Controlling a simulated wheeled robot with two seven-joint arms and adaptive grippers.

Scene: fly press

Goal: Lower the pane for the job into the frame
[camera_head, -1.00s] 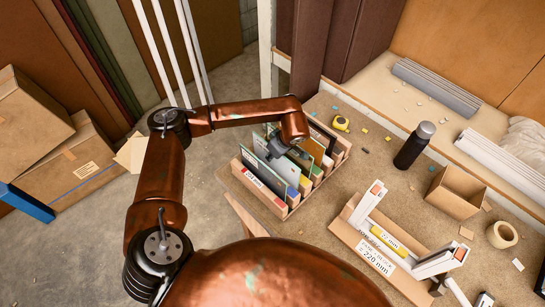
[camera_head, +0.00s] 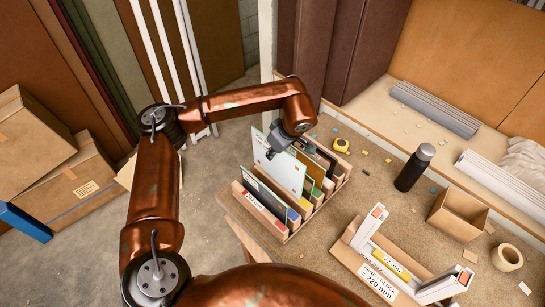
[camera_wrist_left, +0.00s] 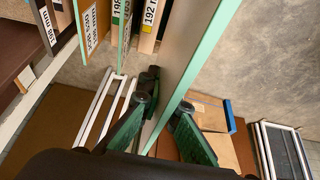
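My left gripper (camera_head: 277,147) is shut on the top edge of a pale pane (camera_head: 283,170). In the left wrist view the pane (camera_wrist_left: 187,70), with a green edge, stands between my gripper's green fingers (camera_wrist_left: 160,128). The pane is upright and raised above its neighbours in the wooden rack (camera_head: 334,193); its lower edge is hidden behind them, so I cannot tell whether it is clear of the slot. My right gripper is not in view.
Several other panes stand in the rack, some with millimetre labels. Bare bench lies between rack and frame.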

